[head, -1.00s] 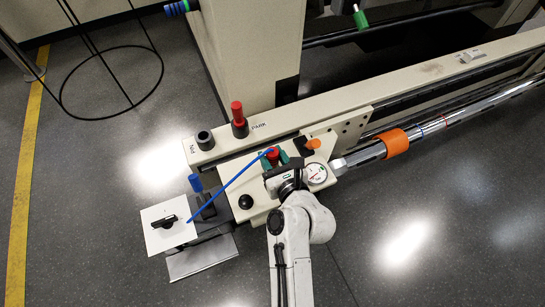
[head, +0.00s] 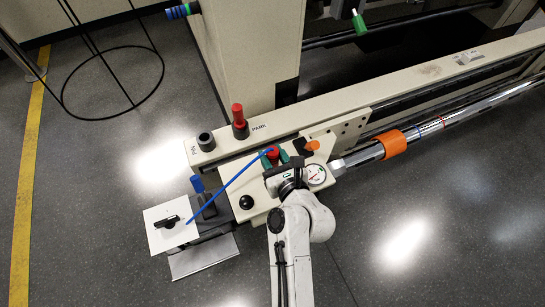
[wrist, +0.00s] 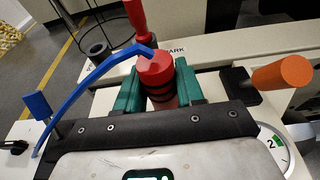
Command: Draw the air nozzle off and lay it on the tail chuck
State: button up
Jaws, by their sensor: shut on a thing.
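My gripper (head: 275,154) has its two teal fingers shut on the red air nozzle (head: 273,152), which also shows between the fingers in the wrist view (wrist: 157,76). A blue hose (wrist: 90,88) runs from the nozzle's top down to the left. The nozzle stands nearly upright over the beige carriage plate (head: 226,179). Its lower end is hidden, so I cannot tell whether it is seated or free. To the right, a silver fitting (head: 338,168) on the carriage, possibly the tail chuck, holds the end of a shiny bar.
A red-topped peg (head: 238,114) stands by the PARK label, with a dark empty-looking cup (head: 205,141) to its left. An orange knob (head: 312,145) and a round gauge (head: 316,174) are close to my gripper's right. A white panel with a black lever (head: 171,238) stands at lower left.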

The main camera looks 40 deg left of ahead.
aim_at(272, 150)
jog(key=shift+r+p, duration=1.9)
jog(key=shift+p, duration=0.35)
dwell(0.3)
